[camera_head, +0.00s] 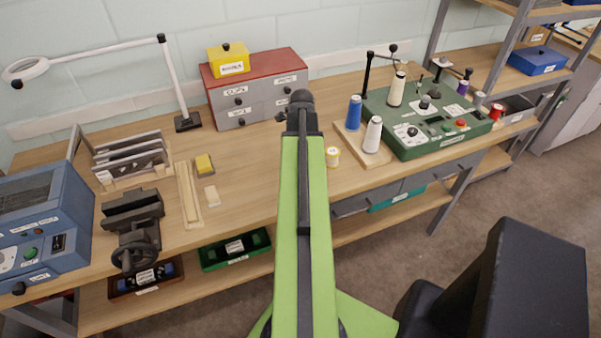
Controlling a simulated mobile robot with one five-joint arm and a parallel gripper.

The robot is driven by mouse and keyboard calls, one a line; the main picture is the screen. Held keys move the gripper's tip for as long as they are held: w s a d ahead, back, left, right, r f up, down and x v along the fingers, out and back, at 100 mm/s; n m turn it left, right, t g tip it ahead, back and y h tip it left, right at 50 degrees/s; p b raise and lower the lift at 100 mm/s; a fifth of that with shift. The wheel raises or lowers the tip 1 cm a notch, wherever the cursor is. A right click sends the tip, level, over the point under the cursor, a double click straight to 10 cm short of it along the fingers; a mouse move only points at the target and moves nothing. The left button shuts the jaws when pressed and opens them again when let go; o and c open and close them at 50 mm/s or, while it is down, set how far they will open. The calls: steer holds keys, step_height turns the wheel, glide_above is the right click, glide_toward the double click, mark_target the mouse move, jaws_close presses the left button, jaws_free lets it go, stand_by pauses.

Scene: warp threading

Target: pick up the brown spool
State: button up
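No spool in view is clearly brown. A small cream and yellow spool (332,157) stands on the wooden bench just right of my arm. A blue cone spool (354,113) and a white one (373,136) stand on a wooden board beside the green machine. A cream cone (397,90) stands at that machine's left end. A red spool (496,110) and a purple one (463,87) are at its right. My green arm reaches forward over the bench. The dark end of my gripper (301,98) shows at its tip; its fingers cannot be made out.
A red-topped drawer box (255,85) with a yellow box (229,59) on it stands behind my gripper. A vise (133,225) and a blue machine (40,225) are at left. A black seat (520,285) is front right.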

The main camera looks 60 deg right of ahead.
steer(key=shift+r, duration=0.1)
steer(key=c, duration=1.4)
